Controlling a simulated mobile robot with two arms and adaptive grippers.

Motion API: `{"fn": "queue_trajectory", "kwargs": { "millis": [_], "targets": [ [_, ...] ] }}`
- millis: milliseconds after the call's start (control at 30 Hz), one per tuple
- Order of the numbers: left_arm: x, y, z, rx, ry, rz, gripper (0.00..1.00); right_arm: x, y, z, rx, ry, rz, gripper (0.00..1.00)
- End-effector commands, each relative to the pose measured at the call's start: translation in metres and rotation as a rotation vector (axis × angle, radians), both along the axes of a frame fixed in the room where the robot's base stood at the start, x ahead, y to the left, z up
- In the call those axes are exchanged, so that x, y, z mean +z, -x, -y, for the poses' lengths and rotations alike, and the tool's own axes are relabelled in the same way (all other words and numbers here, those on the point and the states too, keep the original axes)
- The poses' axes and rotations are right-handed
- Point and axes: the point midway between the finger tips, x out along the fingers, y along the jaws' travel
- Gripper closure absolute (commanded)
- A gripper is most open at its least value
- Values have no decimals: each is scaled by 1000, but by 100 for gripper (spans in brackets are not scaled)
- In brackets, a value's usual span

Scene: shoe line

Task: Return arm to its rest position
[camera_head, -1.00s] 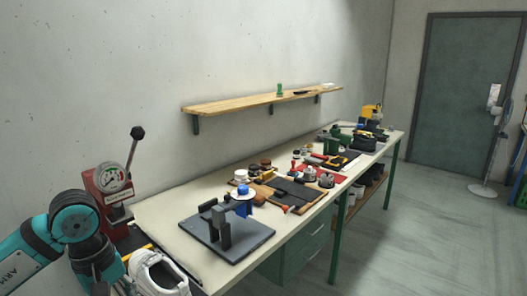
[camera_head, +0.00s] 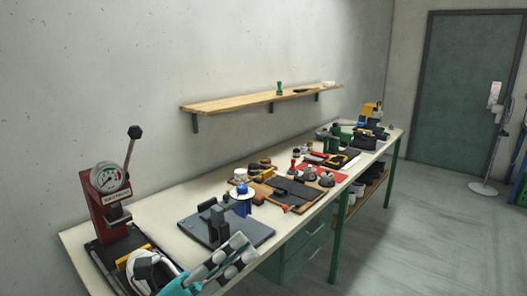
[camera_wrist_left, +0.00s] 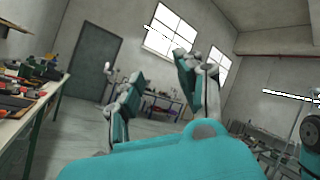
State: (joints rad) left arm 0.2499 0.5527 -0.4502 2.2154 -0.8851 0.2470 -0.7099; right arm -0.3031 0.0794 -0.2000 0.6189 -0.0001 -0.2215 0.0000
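My left gripper (camera_head: 238,250) is at the bottom of the head view, in front of the workbench's near edge. Its grey fingers with pale pads point up and to the right. In the left wrist view the two fingers (camera_wrist_left: 160,90) stand wide apart with nothing between them, so it is open and empty. The teal gripper body fills the bottom of that view. My right gripper is not in view.
A red press with a gauge (camera_head: 109,190) stands at the bench's left end. A dark plate with an upright fixture (camera_head: 190,226) lies right of it. Several tools and jars fill the bench (camera_head: 85,240) further back. A wooden shelf (camera_head: 235,102) hangs above.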

Motion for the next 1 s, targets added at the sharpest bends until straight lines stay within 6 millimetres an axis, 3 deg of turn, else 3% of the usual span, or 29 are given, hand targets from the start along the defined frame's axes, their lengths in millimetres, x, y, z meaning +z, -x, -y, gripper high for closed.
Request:
{"fn": "queue_trajectory", "kwargs": {
  "millis": [67, 167, 233, 333, 500, 600, 800, 1000],
  "targets": [
    [-11, -24, -33, 99, 249, -268, 64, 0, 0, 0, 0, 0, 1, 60],
    [-50, -47, -80, 232, 546, -605, 64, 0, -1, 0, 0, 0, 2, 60],
    [-94, -53, -111, 332, 746, -841, 64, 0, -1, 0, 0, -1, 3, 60],
    [-162, -42, -144, 476, 990, -1140, 64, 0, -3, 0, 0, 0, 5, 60],
    [-267, 15, -171, 729, 1314, -1561, 64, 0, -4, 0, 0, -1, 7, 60],
    [-307, 54, -175, 857, 1440, -1736, 64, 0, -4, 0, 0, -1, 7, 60],
    [-355, 123, -172, 1075, 1601, -1977, 64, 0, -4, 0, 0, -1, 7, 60],
    [-379, 188, -164, 1279, 1705, -2159, 64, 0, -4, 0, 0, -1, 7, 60]
  ]
}}
